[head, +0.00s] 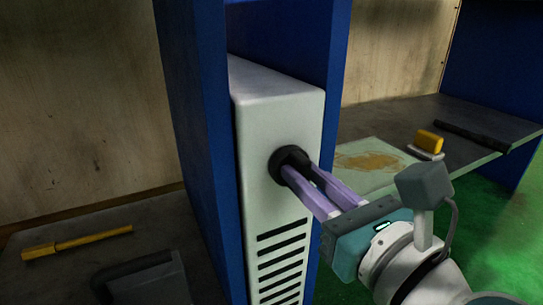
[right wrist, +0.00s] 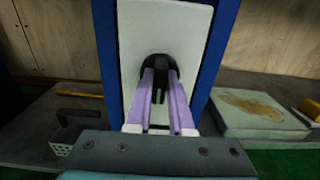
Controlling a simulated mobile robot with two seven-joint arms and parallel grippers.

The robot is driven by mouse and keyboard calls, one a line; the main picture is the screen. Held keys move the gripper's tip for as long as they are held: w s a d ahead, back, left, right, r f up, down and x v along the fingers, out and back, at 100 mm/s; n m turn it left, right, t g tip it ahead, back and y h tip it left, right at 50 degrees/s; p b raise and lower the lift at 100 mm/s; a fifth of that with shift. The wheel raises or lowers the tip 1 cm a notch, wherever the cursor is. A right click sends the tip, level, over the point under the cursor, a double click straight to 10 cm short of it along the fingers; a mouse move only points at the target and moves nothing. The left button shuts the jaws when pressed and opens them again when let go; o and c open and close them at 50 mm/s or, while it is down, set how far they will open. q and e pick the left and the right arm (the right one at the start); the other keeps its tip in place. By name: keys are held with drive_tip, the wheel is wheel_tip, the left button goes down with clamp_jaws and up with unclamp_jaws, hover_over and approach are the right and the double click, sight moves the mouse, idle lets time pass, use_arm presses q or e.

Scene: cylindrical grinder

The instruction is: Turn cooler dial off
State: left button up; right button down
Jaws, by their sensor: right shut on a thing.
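The cooler (head: 262,120) is a tall white box with dark vent slots low on its front, set between blue panels. Its dial (head: 288,158) is a round black knob on the upper front face. My right gripper (head: 298,174) has its two purple fingers shut on the dial; the fingers hide part of it. In the right wrist view the dial (right wrist: 158,68) sits between the fingertips (right wrist: 160,80), in front of the white cooler face (right wrist: 135,45). The dial's pointer setting cannot be read. My left gripper is not in view.
Blue panels (head: 200,130) stand close on both sides of the cooler. On the right shelf are a stained pale slab (head: 365,165) and a yellow block (head: 429,141). At left lie a yellow-handled tool (head: 80,243) and a grey container (head: 150,280).

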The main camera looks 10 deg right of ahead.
drive_tip(key=shift+n, duration=0.4)
drive_tip(key=shift+f+n+p, duration=0.15)
drive_tip(key=shift+n+p, duration=1.15)
drive_tip(key=shift+n, duration=4.55)
drive_tip(key=shift+f+n+p, duration=0.15)
drive_tip(key=shift+n+p, duration=1.1)
drive_tip(key=shift+n, duration=4.55)
drive_tip(key=shift+f+n+p, duration=0.15)
drive_tip(key=shift+n+p, duration=1.15)
drive_tip(key=shift+n, duration=4.55)
drive_tip(key=c, duration=0.8)
unclamp_jaws()
